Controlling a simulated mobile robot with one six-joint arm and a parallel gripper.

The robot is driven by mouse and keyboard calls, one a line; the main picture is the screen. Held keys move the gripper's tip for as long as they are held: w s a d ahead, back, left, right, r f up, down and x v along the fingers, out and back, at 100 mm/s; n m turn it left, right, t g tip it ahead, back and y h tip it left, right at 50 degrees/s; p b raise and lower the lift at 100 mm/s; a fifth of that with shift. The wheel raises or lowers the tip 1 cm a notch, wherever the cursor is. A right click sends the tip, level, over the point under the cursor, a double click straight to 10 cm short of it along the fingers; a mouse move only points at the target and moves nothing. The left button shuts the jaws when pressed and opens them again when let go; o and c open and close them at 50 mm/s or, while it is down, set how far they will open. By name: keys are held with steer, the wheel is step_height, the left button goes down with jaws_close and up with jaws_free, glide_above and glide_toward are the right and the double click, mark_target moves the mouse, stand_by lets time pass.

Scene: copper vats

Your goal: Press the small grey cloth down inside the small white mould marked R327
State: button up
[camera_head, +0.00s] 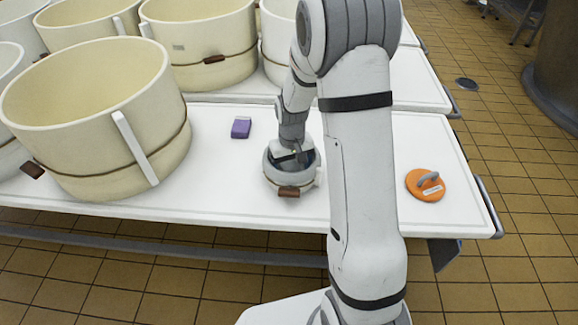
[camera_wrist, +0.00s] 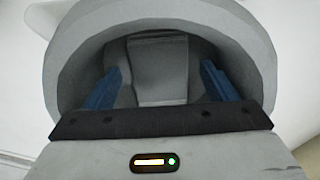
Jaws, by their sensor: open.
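The small white mould (camera_head: 281,186) stands upright on the white table, with a brown tag on its front. A grey layer, which looks like the grey cloth (camera_head: 270,164), shows around its rim; the tag is too small to read. My gripper (camera_head: 293,158) points down into the mould's mouth, and its tips are hidden there in the head view. A grey rounded wall (camera_wrist: 160,22), apparently the cloth-lined mould, surrounds the fingers. I cannot tell whether they touch the cloth.
An orange disc with a grey handle (camera_head: 426,185) lies right of my arm. A purple block (camera_head: 241,128) lies behind and left of the mould. A large cream vat (camera_head: 95,150) stands at the left, with more behind (camera_head: 200,55). The table's front edge is close.

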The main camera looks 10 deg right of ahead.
steer(key=shift+r, duration=0.1)
step_height(320, 180, up, 8)
steer(key=shift+f+p, duration=0.1)
steer(key=shift+p, duration=1.1)
steer(key=s+r+t+p, duration=0.1)
steer(key=s+r+p, duration=0.6)
steer(key=r, duration=0.5)
steer(key=s+r+p, duration=0.7)
steer(key=r, duration=0.5)
steer(key=s+r+m+t+p, duration=0.1)
steer(key=s+r+p, duration=0.6)
steer(key=r, duration=0.5)
steer(key=shift+s+a+r+t, duration=0.15)
steer(key=shift+a+t, duration=0.15)
